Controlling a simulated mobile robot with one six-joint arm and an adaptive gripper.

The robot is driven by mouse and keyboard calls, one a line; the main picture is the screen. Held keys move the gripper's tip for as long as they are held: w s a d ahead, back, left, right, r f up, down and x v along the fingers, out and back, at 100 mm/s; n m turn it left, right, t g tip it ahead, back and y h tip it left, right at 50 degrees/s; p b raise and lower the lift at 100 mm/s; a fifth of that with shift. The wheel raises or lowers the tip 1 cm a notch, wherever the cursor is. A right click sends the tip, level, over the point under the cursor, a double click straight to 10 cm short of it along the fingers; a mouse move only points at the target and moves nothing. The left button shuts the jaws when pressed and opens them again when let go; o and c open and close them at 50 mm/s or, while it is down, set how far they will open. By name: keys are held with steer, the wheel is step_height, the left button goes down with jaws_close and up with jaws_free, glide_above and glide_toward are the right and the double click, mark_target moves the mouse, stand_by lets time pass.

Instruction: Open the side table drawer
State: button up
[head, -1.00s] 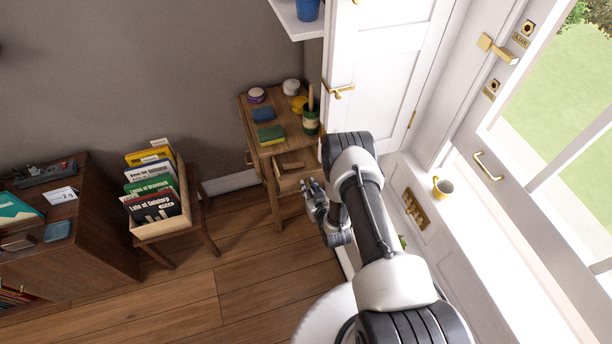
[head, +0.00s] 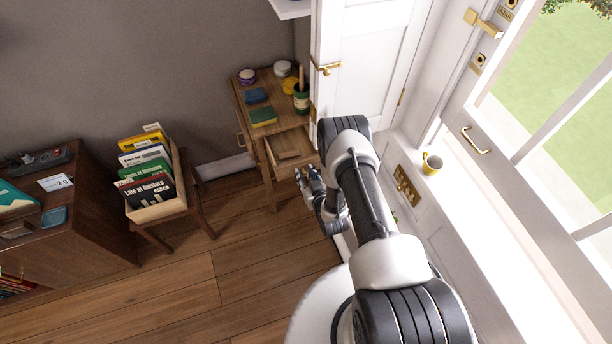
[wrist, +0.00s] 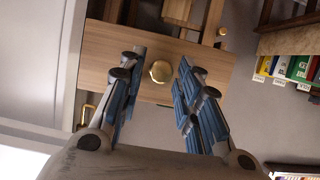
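The wooden side table (head: 237,98) stands against the wall, left of the white door. Its drawer (head: 289,148) stands partly pulled out, with the inside showing from above in the head view. In the wrist view I see the flat wooden drawer front (wrist: 112,48) and its round brass knob (wrist: 160,72). My gripper (wrist: 162,66) is open, with one finger on each side of the knob and visible gaps between. In the head view my gripper (head: 308,177) is just in front of the drawer; the knob is hidden there.
On the table top are a green-and-yellow sponge (head: 263,117), a blue item (head: 256,96), jars and a green pot (head: 301,98). A book crate on a stand (head: 160,210) is to the left. The white door (head: 365,60) is close on the right. Floor is clear between.

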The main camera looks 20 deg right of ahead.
steer(key=shift+o, duration=0.5)
steer(key=shift+s, duration=0.15)
steer(key=v, duration=1.1)
steer(key=shift+s+r, duration=0.25)
steer(key=shift+s, duration=0.05)
